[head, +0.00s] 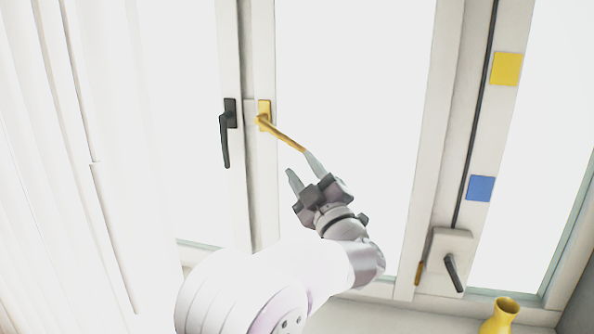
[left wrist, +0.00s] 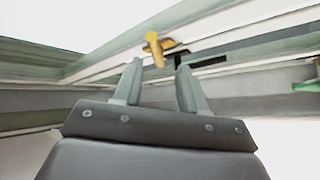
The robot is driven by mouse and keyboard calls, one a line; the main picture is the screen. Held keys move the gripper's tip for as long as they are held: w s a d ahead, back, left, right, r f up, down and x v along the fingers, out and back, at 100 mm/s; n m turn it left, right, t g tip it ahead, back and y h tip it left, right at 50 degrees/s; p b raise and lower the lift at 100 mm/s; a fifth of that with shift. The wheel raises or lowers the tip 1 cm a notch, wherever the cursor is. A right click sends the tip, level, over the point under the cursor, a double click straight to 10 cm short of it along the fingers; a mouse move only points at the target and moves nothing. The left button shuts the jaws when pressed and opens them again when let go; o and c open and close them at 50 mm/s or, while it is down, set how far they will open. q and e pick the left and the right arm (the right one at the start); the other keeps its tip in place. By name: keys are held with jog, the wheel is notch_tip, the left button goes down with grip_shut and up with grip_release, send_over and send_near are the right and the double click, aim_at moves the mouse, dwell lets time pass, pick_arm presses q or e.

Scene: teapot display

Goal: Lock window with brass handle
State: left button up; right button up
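The window's brass handle (head: 284,134) is mounted on the frame beside a black handle (head: 227,132). The brass lever slants down to the right from its plate. My left gripper (head: 300,165) is open, just below the lever's free end; one fingertip looks close to that end, and I cannot tell whether they touch. In the left wrist view the brass handle (left wrist: 154,48) shows beyond and between the open fingertips (left wrist: 160,66). Nothing is held between the fingers. My right gripper is not in view.
A yellow square (head: 506,69) and a blue square (head: 480,188) are on the frame at right. A grey box with a dark lever (head: 452,262) sits low on that frame. A yellow vase (head: 501,314) stands at bottom right. White curtains (head: 75,170) hang at left.

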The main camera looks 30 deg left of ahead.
pick_arm(q)
jog(key=shift+d+r+b+v, duration=0.15)
jog(key=shift+b+v, duration=0.25)
jog(key=shift+v, duration=0.6)
jog(key=shift+r+b+v, duration=0.2)
jog(key=shift+b+v, duration=0.25)
jog(key=shift+v, duration=0.5)
jog(key=shift+d+r+b+v, duration=0.15)
jog(key=shift+b+v, duration=0.25)
jog(key=shift+v, duration=0.6)
jog(key=shift+a, duration=0.1)
